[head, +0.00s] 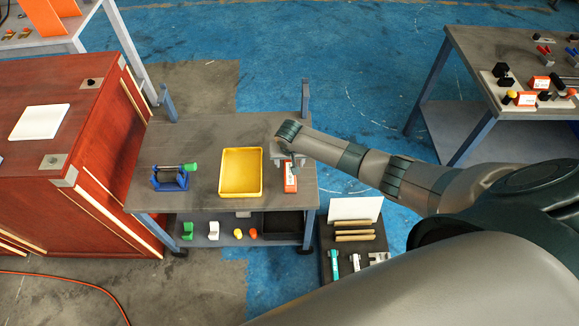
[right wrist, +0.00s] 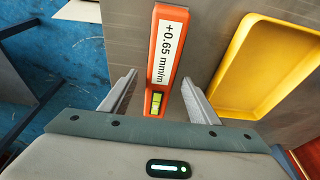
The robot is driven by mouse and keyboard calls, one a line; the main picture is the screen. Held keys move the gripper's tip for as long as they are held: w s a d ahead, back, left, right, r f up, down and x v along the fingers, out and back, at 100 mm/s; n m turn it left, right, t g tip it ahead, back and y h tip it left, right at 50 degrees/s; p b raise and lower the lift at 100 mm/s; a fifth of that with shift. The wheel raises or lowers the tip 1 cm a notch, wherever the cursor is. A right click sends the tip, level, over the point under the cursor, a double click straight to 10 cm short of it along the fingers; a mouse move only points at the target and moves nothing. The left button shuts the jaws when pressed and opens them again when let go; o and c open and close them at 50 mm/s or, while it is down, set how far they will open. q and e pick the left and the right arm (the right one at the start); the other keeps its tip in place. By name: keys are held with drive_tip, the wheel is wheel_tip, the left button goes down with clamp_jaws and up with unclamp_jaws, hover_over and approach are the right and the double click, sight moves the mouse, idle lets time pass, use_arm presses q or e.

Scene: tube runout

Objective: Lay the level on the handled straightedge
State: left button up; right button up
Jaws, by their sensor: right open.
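The orange level (head: 290,184) lies near the right edge of the grey table, to the right of the yellow tray. In the right wrist view the level (right wrist: 155,103) has a white label reading +0.65 mm/m and a yellow-green vial. My right gripper (head: 287,157) is over the level's far end. In the right wrist view the gripper (right wrist: 160,92) is open, with one finger on each side of the level's vial end and visible gaps between. I cannot make out a handled straightedge for certain. My left gripper is not in view.
The yellow tray (head: 241,193) is empty. A blue stand (head: 170,180) holds a bar with a green end at the table's left. A dark low platform (head: 326,240) holds a white block, tan bars and small tools. A red cabinet (head: 100,135) stands left.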

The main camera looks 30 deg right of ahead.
sight(289, 161)
clamp_jaws()
drive_tip(key=shift+r, duration=0.2)
drive_tip(key=shift+w+r, duration=0.1)
drive_tip(key=shift+r, duration=0.4)
wheel_tip(289, 161, up, 2)
drive_tip(key=shift+r+b, duration=0.1)
drive_tip(key=shift+b, duration=0.4)
drive_tip(key=s+d+r+b, duration=0.2)
drive_tip(key=s+d+r, duration=0.5)
drive_tip(key=d, duration=0.2)
drive_tip(key=shift+s+r, duration=0.25)
drive_tip(key=shift+s, duration=0.1)
